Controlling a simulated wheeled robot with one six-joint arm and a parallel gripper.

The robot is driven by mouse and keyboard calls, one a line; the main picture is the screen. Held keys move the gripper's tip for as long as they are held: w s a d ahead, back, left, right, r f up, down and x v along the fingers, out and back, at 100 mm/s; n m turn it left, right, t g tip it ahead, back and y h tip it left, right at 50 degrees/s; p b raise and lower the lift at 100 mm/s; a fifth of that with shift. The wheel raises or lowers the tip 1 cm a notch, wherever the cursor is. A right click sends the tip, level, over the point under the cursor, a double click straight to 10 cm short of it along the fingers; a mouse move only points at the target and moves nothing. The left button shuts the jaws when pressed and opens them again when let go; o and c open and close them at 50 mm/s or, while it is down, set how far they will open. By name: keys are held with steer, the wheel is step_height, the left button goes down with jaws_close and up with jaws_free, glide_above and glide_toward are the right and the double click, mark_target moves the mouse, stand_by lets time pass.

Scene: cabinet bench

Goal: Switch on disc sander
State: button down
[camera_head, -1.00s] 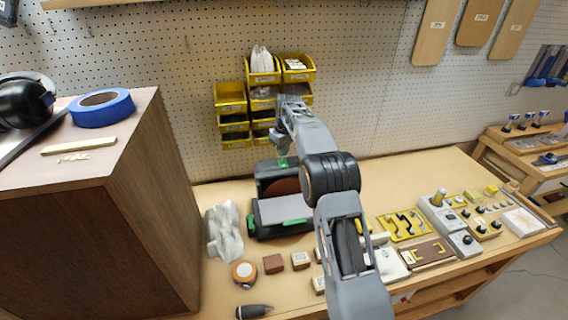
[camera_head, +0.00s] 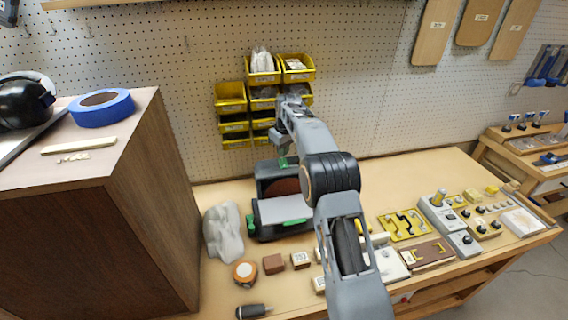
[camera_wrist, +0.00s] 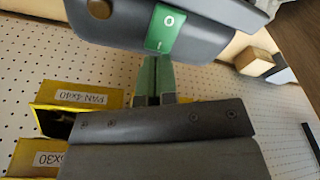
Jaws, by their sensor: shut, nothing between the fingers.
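The disc sander (camera_head: 284,210) stands at the back of the bench, dark with a grey table, a brown disc and green parts. My arm hides part of it. In the wrist view, the sander's dark grey body (camera_wrist: 110,28) fills the top. It carries a green rocker switch (camera_wrist: 167,28) marked with a circle and a short line. My gripper (camera_wrist: 157,60) is shut and empty, its green fingertips just below the switch in that view. Whether they touch it I cannot tell. In the head view, my gripper (camera_head: 283,160) is at the sander's upper edge.
Yellow bins (camera_head: 231,97) hang on the pegboard behind the sander. A grey-white lump (camera_head: 223,232) stands just left of it. A tape measure (camera_head: 245,273) and small blocks (camera_head: 274,264) lie in front. A wooden cabinet (camera_head: 110,230) closes off the left side. Bench space behind the yellow tray (camera_head: 404,226) is clear.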

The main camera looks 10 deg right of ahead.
mark_target(283, 160)
steer(key=shift+f+b, duration=0.7)
steer(key=shift+f, duration=0.6)
stand_by(1.0)
steer(key=shift+r, duration=0.1)
step_height(283, 160, up, 7)
steer(key=p, duration=0.7)
stand_by(0.4)
